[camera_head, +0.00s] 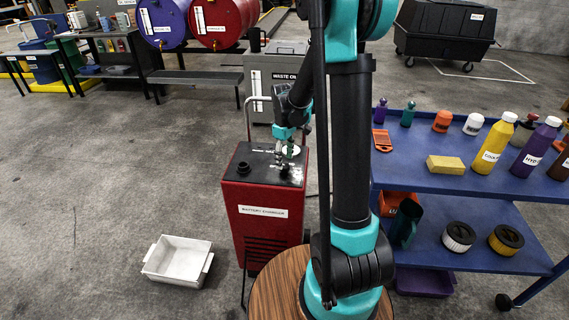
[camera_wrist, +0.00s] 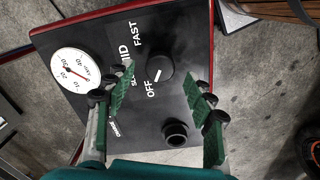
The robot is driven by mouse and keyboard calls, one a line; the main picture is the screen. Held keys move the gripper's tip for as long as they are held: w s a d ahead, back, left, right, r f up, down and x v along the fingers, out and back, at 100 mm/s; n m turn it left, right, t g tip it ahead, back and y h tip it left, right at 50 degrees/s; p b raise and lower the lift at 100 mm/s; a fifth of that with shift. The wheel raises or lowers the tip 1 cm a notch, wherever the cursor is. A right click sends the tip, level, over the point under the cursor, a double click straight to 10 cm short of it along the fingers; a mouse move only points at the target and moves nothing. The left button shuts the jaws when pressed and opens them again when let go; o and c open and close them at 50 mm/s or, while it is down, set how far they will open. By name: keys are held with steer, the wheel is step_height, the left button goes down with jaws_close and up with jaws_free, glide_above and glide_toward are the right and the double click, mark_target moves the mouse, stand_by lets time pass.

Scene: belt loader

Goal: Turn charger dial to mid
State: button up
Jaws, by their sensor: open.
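The red battery charger (camera_head: 264,213) stands on the floor in the head view, its black top panel up. In the wrist view the panel (camera_wrist: 95,100) carries the round black dial (camera_wrist: 160,68), with OFF, a partly hidden label, MID and FAST printed around it. The dial's white mark appears to point toward OFF. My gripper (camera_wrist: 160,76) is open above the panel, its green-padded fingers on either side of the dial; I cannot tell whether they touch it. In the head view my gripper (camera_head: 288,148) hangs over the charger's top.
A white gauge (camera_wrist: 75,70) and a second black round fitting (camera_wrist: 175,133) sit on the same panel. A blue cart (camera_head: 425,180) with bottles stands to the right. A white tray (camera_head: 177,261) lies on the floor at left.

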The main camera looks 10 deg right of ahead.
mark_target(285, 168)
steer(key=shift+f, duration=1.25)
steer(key=shift+c, duration=0.2)
steer(key=c, duration=1.1)
